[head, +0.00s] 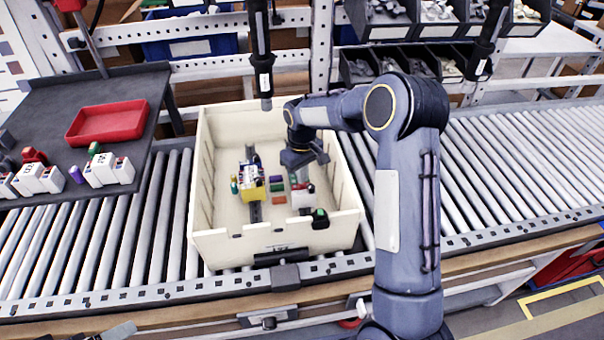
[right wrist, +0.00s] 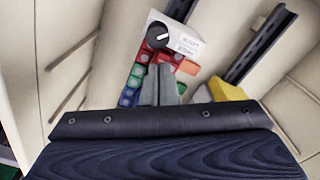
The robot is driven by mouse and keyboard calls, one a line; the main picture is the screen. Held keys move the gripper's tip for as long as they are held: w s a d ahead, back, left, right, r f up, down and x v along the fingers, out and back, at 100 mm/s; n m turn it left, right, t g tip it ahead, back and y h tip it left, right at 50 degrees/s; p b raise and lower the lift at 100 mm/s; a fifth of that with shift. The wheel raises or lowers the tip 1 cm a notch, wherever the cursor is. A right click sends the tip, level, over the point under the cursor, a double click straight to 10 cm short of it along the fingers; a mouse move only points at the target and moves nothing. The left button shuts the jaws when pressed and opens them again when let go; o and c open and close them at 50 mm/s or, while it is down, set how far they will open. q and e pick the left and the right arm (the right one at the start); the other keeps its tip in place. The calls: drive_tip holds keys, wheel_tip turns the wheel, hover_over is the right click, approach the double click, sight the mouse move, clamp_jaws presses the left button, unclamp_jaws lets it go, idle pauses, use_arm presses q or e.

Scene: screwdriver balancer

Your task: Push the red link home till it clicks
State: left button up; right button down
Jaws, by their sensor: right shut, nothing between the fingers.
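My right gripper (head: 302,170) reaches down into the cream bin (head: 225,235) over the right-hand rail. Its fingers (right wrist: 160,82) are shut and empty, pointing at a row of coloured terminal blocks. A red piece, apparently the red link (right wrist: 165,56), is at the fingertips; whether they touch it, and how deep it sits, I cannot tell. A white device with a black knob (right wrist: 158,36) is just beyond it; this device also shows in the head view (head: 302,199). A dark piece at the lower left edge of the head view may be my left gripper (head: 118,331); its jaws are unclear.
A yellow-and-white block (head: 251,183) sits on the left rail. Loose coloured pieces (head: 277,188) lie between the rails. The bin stands on a roller conveyor (head: 500,160). A dark side table holds a red tray (head: 106,122). A dark tool (head: 262,60) hangs above the bin.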

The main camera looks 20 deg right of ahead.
drive_tip(key=shift+f+b, duration=0.35)
drive_tip(key=shift+f, duration=0.15)
idle(0.3)
drive_tip(key=shift+s+f+b, duration=0.25)
drive_tip(key=shift+f+b, duration=0.05)
drive_tip(key=shift+f, duration=0.2)
drive_tip(key=shift+r, duration=0.15)
idle(0.3)
drive_tip(key=shift+w+r+p, duration=0.1)
drive_tip(key=shift+r+p, duration=0.4)
drive_tip(key=shift+p, duration=0.05)
drive_tip(key=shift+w+r+p, duration=0.15)
drive_tip(key=shift+r+p, duration=1)
drive_tip(key=shift+r, duration=0.9)
